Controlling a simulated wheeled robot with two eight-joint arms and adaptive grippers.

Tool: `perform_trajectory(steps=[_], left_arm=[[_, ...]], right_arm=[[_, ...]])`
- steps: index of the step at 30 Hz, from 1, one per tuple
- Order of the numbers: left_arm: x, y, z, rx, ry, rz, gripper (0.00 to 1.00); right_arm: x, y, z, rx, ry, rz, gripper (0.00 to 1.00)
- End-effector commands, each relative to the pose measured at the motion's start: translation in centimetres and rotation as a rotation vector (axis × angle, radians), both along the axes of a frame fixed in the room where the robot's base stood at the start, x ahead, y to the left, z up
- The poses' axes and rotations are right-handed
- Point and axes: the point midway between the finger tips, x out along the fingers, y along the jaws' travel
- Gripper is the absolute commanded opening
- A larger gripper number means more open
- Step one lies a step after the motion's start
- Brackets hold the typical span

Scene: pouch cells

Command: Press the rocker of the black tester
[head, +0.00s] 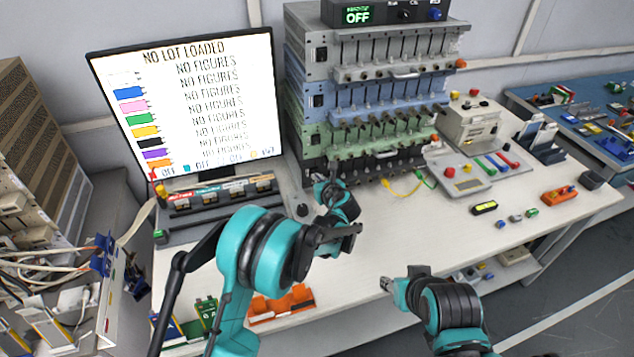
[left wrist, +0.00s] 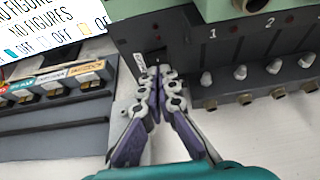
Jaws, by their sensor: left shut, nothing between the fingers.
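The black tester (head: 370,165) is the lowest unit of the stack at the back. In the left wrist view its dark front panel (left wrist: 190,52) carries the numbers 1 and 2 and a row of metal knobs. My left gripper (head: 328,184) is at the left end of this panel. In the left wrist view its closed fingertips (left wrist: 157,72) are together and empty, right in front of the panel's left part. They cover most of the rocker area, so the rocker's position and any contact cannot be told. My right gripper (head: 405,284) is over the table's front edge; its fingers are unclear.
Green, blue and grey testers (head: 375,85) stand stacked above the black one. A monitor (head: 190,105) reading NO LOT LOADED stands left, with a labelled rack (head: 222,192) below it. A yellow cable (head: 402,190) lies right. The middle of the white table (head: 400,240) is mostly clear.

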Motion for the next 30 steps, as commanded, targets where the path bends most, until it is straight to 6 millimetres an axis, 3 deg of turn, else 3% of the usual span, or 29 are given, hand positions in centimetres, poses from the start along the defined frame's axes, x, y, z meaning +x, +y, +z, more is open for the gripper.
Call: perform_trajectory(steps=[18, 30], left_arm=[[-0.2, 0.0, 1.6, 0.0, 0.0, 0.001, 0.0], [-0.3, 0.0, 1.6, 0.0, 0.0, 0.001, 0.0]], right_arm=[[0.0, 0.0, 0.9, 0.0, 0.0, 0.0, 0.4], [0.0, 0.0, 0.7, 0.0, 0.0, 0.0, 0.4]])
